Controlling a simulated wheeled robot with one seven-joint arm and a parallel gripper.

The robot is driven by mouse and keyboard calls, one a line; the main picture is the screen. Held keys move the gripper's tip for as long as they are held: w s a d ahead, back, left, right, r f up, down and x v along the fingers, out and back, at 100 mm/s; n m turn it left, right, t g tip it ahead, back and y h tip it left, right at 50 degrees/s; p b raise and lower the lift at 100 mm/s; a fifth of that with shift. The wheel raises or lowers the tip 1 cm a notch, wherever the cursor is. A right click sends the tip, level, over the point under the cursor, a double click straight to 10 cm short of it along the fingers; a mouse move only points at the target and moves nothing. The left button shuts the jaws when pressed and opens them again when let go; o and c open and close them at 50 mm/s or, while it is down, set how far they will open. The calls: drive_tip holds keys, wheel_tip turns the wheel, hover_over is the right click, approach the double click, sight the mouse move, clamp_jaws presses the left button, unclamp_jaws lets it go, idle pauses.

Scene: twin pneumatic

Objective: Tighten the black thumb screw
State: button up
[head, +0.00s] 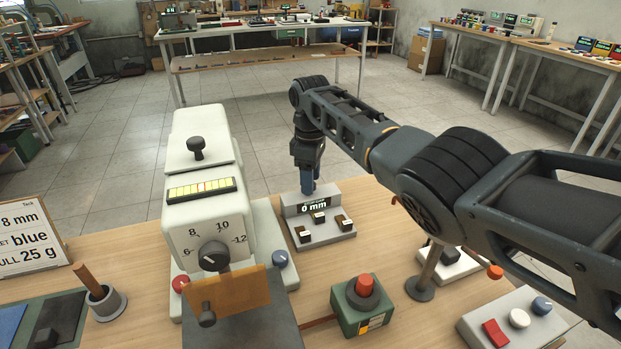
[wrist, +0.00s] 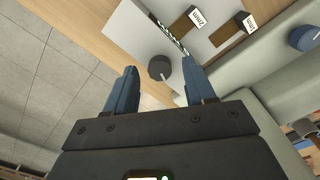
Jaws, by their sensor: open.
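My gripper (head: 308,182) points down behind the small grey display unit (head: 336,228) that reads 0 mm. In the wrist view its two blue fingers are open (wrist: 160,72), with a round black knob (wrist: 159,67) between and beyond their tips. That knob lies against the pale surface of the display unit (wrist: 133,33) and is hidden in the head view; I see no finger touching it. Other black knobs are on the white machine: one on top (head: 196,148), a dial on its face (head: 214,257) and one low at the front (head: 207,315). Which is the thumb screw is not labelled.
The white machine (head: 190,125) stands left of the display unit. A green box with a red button (head: 362,292) and a white button panel (head: 512,318) are on the wooden table (head: 418,240). A sign (head: 30,235) stands at left. Bare table surrounds the display unit's right side.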

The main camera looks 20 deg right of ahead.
drive_tip(key=shift+f, duration=0.25)
clamp_jaws()
idle(0.4)
